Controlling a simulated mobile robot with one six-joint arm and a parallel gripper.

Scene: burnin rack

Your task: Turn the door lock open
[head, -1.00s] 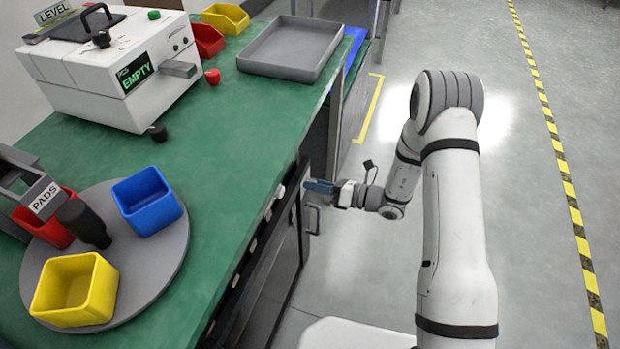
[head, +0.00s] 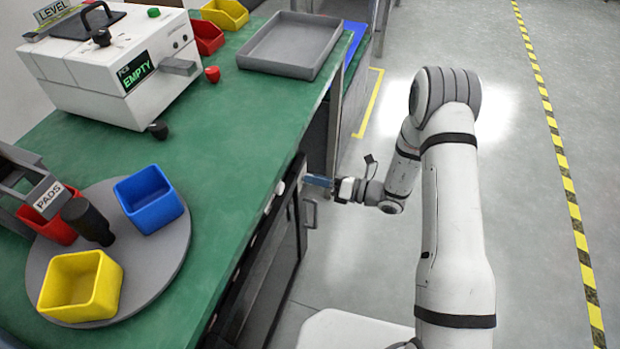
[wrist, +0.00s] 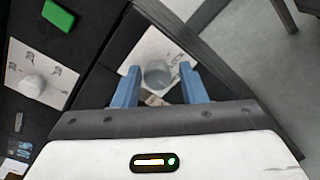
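In the wrist view, a round grey knob (wrist: 157,74), which looks like the door lock, sits on a white plate (wrist: 149,50) with small printed marks. My gripper (wrist: 159,88) points at it, and the knob appears between the two blue fingertips. The fingers are apart, with a visible gap on the right side of the knob; I cannot tell if either touches it. In the head view, my gripper (head: 318,181) is at the dark cabinet front under the bench edge, above a metal handle (head: 310,212). The lock is hidden there.
A second knob (wrist: 33,85) on a white plate and a green block (wrist: 58,16) show left in the wrist view. The green bench top (head: 220,150) overhangs beside my gripper. A grey tray (head: 290,68) lies on it. The floor right of my arm is clear.

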